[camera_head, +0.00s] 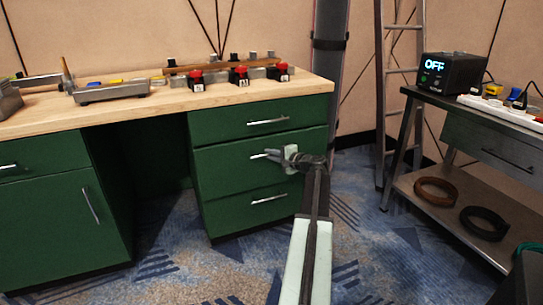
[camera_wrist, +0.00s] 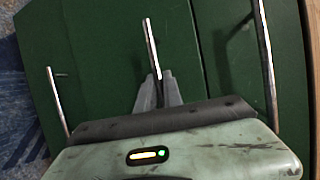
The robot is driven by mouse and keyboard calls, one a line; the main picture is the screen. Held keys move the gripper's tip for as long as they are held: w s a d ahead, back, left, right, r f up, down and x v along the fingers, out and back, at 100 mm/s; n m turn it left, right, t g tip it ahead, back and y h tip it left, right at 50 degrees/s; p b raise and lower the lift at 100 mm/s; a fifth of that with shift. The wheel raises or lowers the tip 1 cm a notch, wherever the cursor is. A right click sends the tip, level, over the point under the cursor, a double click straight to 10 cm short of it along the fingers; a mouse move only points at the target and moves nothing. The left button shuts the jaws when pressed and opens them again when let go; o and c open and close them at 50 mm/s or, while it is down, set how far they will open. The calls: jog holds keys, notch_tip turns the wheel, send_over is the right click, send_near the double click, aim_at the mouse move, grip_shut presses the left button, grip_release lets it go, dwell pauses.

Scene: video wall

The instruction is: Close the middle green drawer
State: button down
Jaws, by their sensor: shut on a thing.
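The middle green drawer (camera_head: 226,172) sits between a top and a bottom green drawer at the right end of the workbench. Its front looks nearly in line with the others; I cannot tell whether a small gap remains. My gripper (camera_head: 274,155) is at its silver handle (camera_head: 257,156), with the arm reaching in from the front. In the wrist view, my gripper's grey fingers (camera_wrist: 158,92) are shut on the near end of the middle handle (camera_wrist: 150,40). The fingertips and wrist hide part of the handle and drawer front.
The top drawer (camera_head: 220,124) and bottom drawer (camera_head: 230,215) have similar bar handles. The wooden benchtop (camera_head: 130,110) above carries red-button boxes (camera_head: 238,76). A metal cart (camera_head: 450,170) stands right, and a ladder (camera_head: 382,90) behind. Patterned carpet (camera_head: 180,260) lies clear in front.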

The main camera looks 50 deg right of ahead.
jog(key=shift+w+d, duration=0.4)
jog(key=shift+w, duration=0.2)
jog(key=shift+w+d, duration=0.35)
jog(key=shift+w, duration=0.2)
jog(key=c, duration=1.5)
grip_release()
jog(key=p+v, duration=0.1)
jog(key=v, duration=0.7)
